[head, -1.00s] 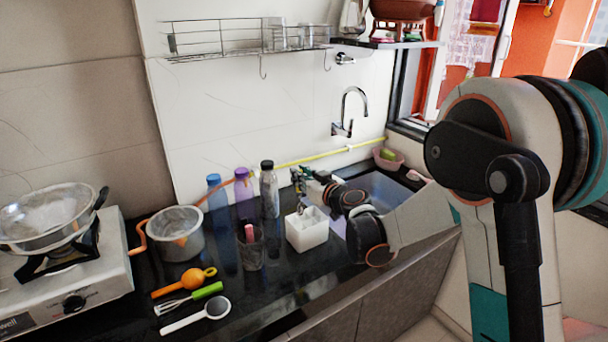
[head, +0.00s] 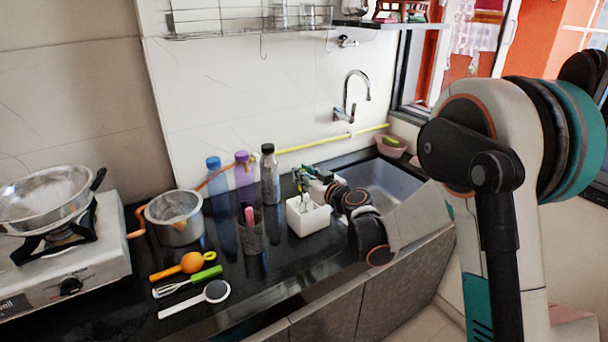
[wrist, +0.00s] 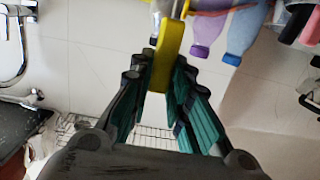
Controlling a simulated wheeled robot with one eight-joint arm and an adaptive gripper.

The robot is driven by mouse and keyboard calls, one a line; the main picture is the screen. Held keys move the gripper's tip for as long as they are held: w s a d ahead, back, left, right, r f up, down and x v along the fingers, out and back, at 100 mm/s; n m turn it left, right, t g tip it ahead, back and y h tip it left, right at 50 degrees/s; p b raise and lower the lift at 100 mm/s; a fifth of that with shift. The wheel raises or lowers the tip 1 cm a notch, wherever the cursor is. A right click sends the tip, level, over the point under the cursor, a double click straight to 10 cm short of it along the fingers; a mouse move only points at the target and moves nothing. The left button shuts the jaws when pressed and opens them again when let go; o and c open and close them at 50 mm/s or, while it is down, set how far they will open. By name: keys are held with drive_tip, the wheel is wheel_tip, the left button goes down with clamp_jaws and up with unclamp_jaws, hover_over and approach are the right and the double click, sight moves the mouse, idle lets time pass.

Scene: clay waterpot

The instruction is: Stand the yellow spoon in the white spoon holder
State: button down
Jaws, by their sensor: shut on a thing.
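The white spoon holder (head: 308,223) stands upright on the black counter, left of the sink. Thin metal utensil parts show at its mouth. My gripper (head: 301,180) is just above the holder, coming in from the right. In the wrist view my gripper (wrist: 163,72) is shut on the flat yellow handle of the yellow spoon (wrist: 168,50). A metal part runs from the handle to the top edge of that view. In the head view the spoon is too small to make out, and I cannot tell whether its lower end is inside the holder.
A dark cup (head: 250,235) with a pink item stands left of the holder. Several bottles (head: 268,180) stand behind, a metal pot (head: 175,218) farther left. An orange scoop (head: 190,263), green whisk (head: 205,274) and white-handled spoon (head: 212,292) lie in front. The sink (head: 390,190) is right.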

drive_tip(key=shift+f+b, duration=1.75)
drive_tip(key=shift+f, duration=0.7)
drive_tip(key=c, duration=1.4)
unclamp_jaws()
drive_tip(key=v, duration=1.2)
drive_tip(key=shift+s+r, duration=0.1)
